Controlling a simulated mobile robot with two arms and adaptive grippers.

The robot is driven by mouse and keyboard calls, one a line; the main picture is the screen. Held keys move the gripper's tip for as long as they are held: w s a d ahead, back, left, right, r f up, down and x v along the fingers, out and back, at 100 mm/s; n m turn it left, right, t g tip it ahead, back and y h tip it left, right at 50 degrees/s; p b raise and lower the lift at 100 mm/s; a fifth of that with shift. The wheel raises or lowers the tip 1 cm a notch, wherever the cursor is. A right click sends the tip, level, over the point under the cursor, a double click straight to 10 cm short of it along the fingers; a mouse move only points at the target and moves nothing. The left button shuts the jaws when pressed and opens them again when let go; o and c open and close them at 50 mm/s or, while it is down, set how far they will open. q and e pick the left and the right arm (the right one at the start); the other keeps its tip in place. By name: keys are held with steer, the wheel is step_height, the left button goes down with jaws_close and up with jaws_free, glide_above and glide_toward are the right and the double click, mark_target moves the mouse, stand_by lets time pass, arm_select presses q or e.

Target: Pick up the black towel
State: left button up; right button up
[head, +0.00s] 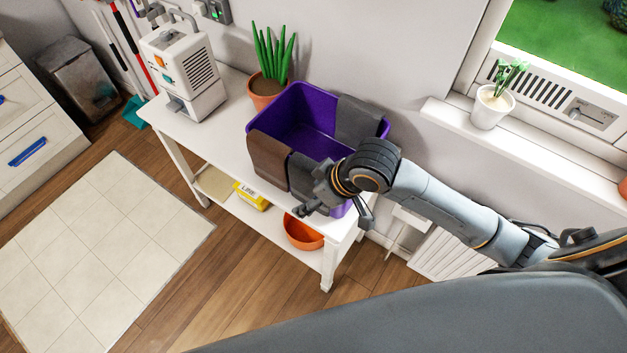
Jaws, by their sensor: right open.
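A purple bin (290,108) stands on the white table, with towels draped over its rim. A dark grey to black towel (303,172) hangs over the front rim, and my right gripper hides part of it. A brown towel (268,160) hangs beside it on the left. Another dark grey towel (357,118) hangs over the back right rim. I cannot tell for sure which dark one is the black towel. My right gripper (334,208) is open at the bin's front right, its fingers pointing down by the front dark towel. I cannot tell whether it touches the towel. My left gripper is out of view.
The white table (228,134) also holds a white appliance (185,72) and a potted plant (268,88). An orange bowl (302,234) and a yellow box (250,196) sit on its lower shelf. A windowsill (540,150) with a small pot is at right. The floor in front is clear.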

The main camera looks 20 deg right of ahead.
steer(key=h, duration=0.1)
glide_toward(314, 185)
steer(key=r, duration=0.1)
steer(key=w+d+r, duration=0.1)
steer(key=r, duration=0.1)
steer(key=shift+w+d+g, duration=0.2)
steer(key=shift+d+g, duration=0.15)
steer(key=shift+g, duration=0.05)
steer(key=shift+f+p, duration=0.2)
steer(key=shift+p, duration=0.1)
steer(key=p+x, duration=0.1)
steer(key=x, duration=0.7)
steer(key=shift+w+d, duration=0.1)
steer(key=shift+w, duration=0.05)
steer(key=shift+w+f+p, duration=0.2)
steer(key=shift+f+p, duration=0.05)
steer(key=shift+p, duration=0.1)
steer(key=x, duration=0.1)
steer(key=p+x, duration=0.1)
steer(key=x, duration=0.2)
steer(key=shift+w+a+f, duration=0.2)
steer(key=shift+w+a, duration=0.1)
steer(key=shift+w, duration=0.05)
steer(key=shift+f+p, duration=0.2)
steer(key=shift+p, duration=0.15)
steer(key=c, duration=1.2)
steer(key=shift+c, duration=0.3)
